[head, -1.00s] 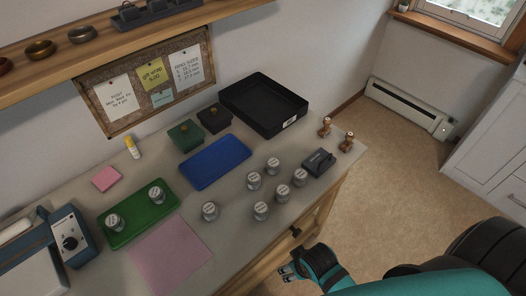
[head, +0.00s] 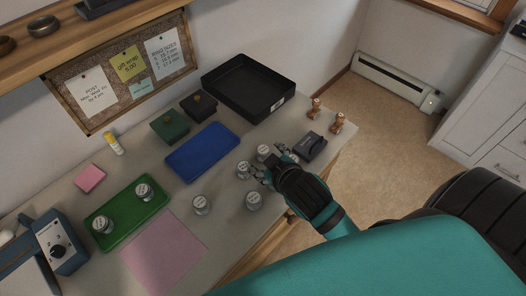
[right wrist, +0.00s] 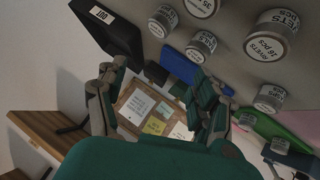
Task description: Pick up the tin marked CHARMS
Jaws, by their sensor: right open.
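Several small grey lidded tins stand on the workbench (head: 180,235). Loose tins in the head view include one at the back (head: 263,152), one left of my right gripper (head: 243,170), one nearer the front (head: 253,201) and one further left (head: 201,204). My right gripper (head: 264,176) is open beside this group and hides part of it. In the right wrist view its fingers (right wrist: 157,92) are apart with no tin between them. A tin there reads RIVETS (right wrist: 270,36). My left gripper is not in view.
A green tray (head: 122,212) holds two more tins. A pink sheet (head: 160,250) lies at the front.

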